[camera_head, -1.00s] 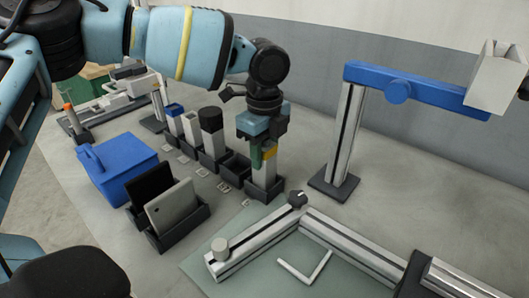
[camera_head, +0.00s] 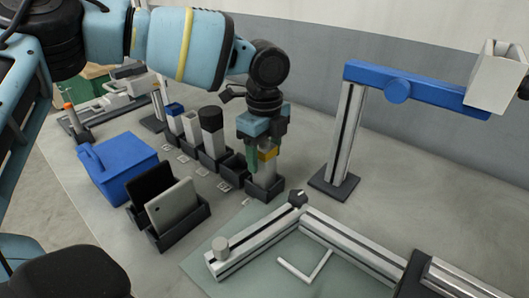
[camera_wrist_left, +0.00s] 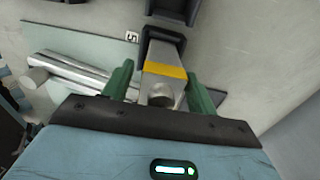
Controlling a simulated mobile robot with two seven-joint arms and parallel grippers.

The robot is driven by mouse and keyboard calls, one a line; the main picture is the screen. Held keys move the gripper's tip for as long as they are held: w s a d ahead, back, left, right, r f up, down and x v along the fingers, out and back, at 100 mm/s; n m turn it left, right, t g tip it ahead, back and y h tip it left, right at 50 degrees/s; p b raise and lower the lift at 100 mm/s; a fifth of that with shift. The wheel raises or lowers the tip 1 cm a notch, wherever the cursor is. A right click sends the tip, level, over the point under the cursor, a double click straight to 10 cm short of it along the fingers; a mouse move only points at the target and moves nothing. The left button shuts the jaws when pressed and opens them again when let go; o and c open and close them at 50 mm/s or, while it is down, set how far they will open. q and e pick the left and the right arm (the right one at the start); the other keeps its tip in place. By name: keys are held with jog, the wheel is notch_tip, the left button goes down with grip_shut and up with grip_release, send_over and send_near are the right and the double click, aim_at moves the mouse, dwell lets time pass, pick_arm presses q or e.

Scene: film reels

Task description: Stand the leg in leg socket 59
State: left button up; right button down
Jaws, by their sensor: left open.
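The leg (camera_head: 267,170) is a pale metal post with a yellow band near its top. It stands upright in a black socket (camera_head: 264,190), the nearest in a row. My left gripper (camera_head: 264,150) is above it with the fingers open. In the left wrist view the green fingers (camera_wrist_left: 160,88) are on either side of the leg's upper end (camera_wrist_left: 163,72), with gaps visible. The leg's foot is inside the black socket. A small number tag (camera_wrist_left: 132,36) lies beside it, and I cannot read it fully. My right gripper is not in view.
An empty black socket (camera_head: 232,170) is left of the leg, then several sockets holding posts. A blue box (camera_head: 122,172) and a black rack (camera_head: 180,231) stand further left. A metal frame (camera_head: 255,244) lies on a green mat in front. A blue-armed stand (camera_head: 345,135) is right.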

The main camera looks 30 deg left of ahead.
pick_arm(q)
notch_tip(320, 180, up, 12)
jog(key=shift+r, duration=0.1)
dwell(0.4)
dwell(0.4)
